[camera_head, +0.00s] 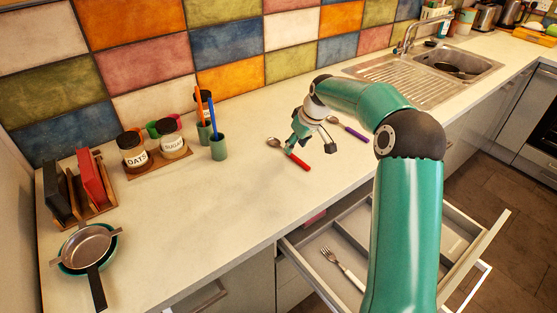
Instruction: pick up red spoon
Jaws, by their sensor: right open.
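The red spoon (296,159) lies on the white counter, its metal bowl toward the back left and its red handle toward the front right. My right gripper (309,146) is open and hangs over the counter at the spoon, its fingers close to the handle. I cannot tell whether they touch it. My right arm comes in from the lower right. My left gripper is not in view.
A purple-handled utensil (352,131) lies right of the gripper. An open drawer (318,268) below holds a fork (344,268). Jars (133,150), green cups (218,147), and a pan (90,250) stand left. A sink (455,66) is at back right. The counter's front middle is clear.

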